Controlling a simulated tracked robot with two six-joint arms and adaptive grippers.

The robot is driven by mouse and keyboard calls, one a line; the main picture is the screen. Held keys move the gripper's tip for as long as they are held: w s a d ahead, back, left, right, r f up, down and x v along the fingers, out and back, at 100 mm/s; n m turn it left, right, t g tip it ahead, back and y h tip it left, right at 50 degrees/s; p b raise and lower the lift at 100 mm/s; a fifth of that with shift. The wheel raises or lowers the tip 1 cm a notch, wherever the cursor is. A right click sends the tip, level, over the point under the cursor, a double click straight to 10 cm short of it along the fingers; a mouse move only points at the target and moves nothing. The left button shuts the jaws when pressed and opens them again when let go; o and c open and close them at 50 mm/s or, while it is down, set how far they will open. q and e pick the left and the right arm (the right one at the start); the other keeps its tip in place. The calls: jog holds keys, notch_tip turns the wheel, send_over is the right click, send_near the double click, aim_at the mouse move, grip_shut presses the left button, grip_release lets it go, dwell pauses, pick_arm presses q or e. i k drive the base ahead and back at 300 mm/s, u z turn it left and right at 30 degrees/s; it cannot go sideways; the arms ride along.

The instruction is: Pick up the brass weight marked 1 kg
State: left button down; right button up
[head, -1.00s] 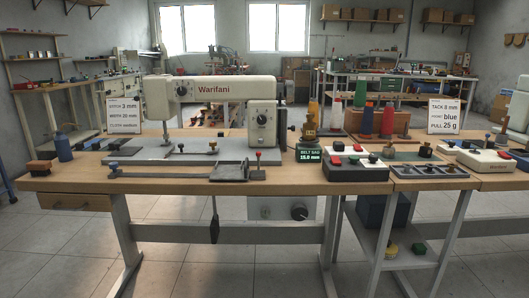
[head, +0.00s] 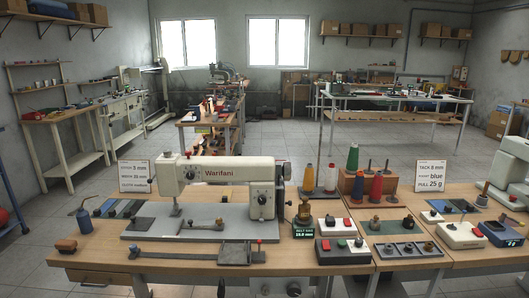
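A dark brass-coloured weight-like piece (head: 304,214) stands upright on the wooden bench, just behind the green-lit belt sag display (head: 304,233). Small brass-and-dark knobbed pieces stand further right, one (head: 375,224) on a dark mat and another (head: 407,224) near it. Any 1 kg marking is too small to read, so I cannot tell which piece carries it. Neither of my grippers shows in the head view.
A Warifani sewing machine (head: 222,172) fills the bench's left half. Thread cones (head: 354,158) stand behind the middle. A button box (head: 342,250) and a knobbed panel (head: 408,250) line the front edge. A white machine (head: 462,235) stands at right.

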aim_at(303, 207)
jog(key=z, duration=0.15)
jog(key=i, duration=0.85)
jog(key=u, duration=0.4)
